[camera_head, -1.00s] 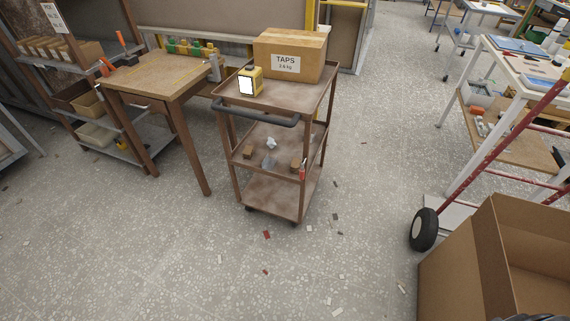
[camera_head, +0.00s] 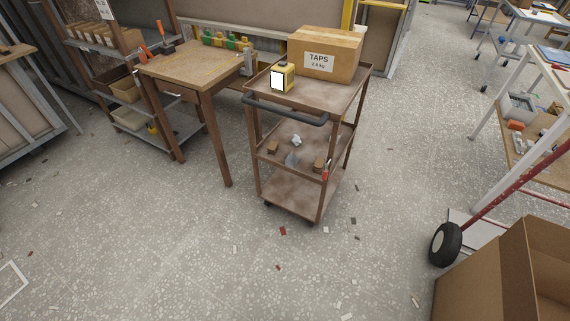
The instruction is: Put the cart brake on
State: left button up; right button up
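A brown three-tier cart (camera_head: 290,181) stands on the floor near the middle of the head view. Its dark push handle (camera_head: 285,110) faces me. A taped cardboard box labelled TAPS (camera_head: 338,50) and a small yellow device with a white face (camera_head: 282,78) sit on the top tray. Several small items lie on the middle shelf. A small red part (camera_head: 325,171) shows at the cart's right front post; I cannot tell whether it is the brake. The casters are small and dark, partly hidden under the bottom shelf. Neither gripper is in view.
A wooden table (camera_head: 185,68) stands close to the cart's left. A hand truck with a black wheel (camera_head: 445,244) and an open cardboard box (camera_head: 500,275) are at lower right. Small scraps litter the floor. Open floor lies in front of the cart.

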aim_at(325, 170)
jog(key=z, duration=0.55)
jog(key=i+j+z, duration=0.1)
jog(key=j+z, duration=0.15)
jog(key=z, duration=0.2)
jog(key=i+j+z, duration=0.1)
jog(key=j+z, duration=0.2)
jog(key=z, duration=0.2)
jog(key=j+z, duration=0.3)
jog(key=z, duration=0.15)
jog(key=j+z, duration=0.3)
jog(key=z, duration=0.15)
